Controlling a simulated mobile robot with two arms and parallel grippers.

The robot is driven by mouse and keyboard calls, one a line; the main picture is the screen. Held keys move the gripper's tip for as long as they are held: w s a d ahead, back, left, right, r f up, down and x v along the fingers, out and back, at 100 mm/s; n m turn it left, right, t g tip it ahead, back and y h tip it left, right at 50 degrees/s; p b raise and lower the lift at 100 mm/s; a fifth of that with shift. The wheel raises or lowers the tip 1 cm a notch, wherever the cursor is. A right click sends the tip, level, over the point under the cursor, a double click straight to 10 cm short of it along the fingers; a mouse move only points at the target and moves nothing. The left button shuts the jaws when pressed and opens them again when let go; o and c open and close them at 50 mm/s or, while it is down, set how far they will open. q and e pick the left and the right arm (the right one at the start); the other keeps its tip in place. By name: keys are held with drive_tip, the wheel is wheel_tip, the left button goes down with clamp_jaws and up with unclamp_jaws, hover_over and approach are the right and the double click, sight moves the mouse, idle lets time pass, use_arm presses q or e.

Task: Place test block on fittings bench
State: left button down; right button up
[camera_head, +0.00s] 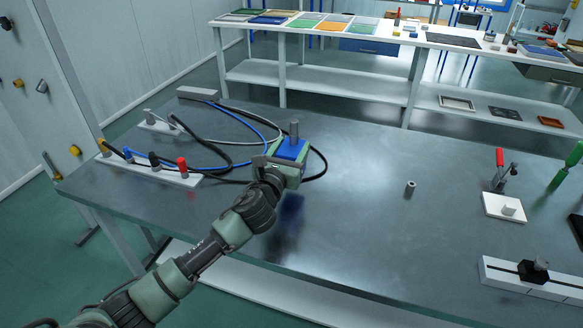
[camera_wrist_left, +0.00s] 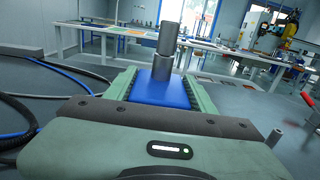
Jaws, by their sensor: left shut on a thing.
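The test block (camera_head: 289,149) is blue with a grey upright cylinder on top. My left gripper (camera_head: 287,163) is shut on it and holds it above the dark grey fittings bench (camera_head: 340,212). A blue reflection shows on the bench top below it. In the left wrist view the blue block (camera_wrist_left: 163,92) sits between the two green fingers, with the grey cylinder standing up from it. The block's underside is hidden. My right gripper is not in view.
A white strip with cable plugs (camera_head: 150,170) and looping cables lie on the bench's left. A small grey cylinder (camera_head: 410,188) stands right of centre. A red-handled clamp (camera_head: 500,185) and a white rail (camera_head: 530,278) are at right. The bench middle is clear.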

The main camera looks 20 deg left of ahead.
use_arm(q)
drive_tip(key=shift+f+b, duration=0.75)
drive_tip(key=shift+f, duration=1.8)
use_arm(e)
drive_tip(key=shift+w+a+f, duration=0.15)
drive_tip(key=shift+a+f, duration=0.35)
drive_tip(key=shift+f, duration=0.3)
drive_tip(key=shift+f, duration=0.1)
use_arm(q)
drive_tip(key=c, duration=0.9)
unclamp_jaws()
drive_tip(key=shift+f, duration=0.25)
drive_tip(key=shift+c, duration=0.2)
drive_tip(key=o, duration=0.4)
drive_tip(key=shift+s+r, duration=0.1)
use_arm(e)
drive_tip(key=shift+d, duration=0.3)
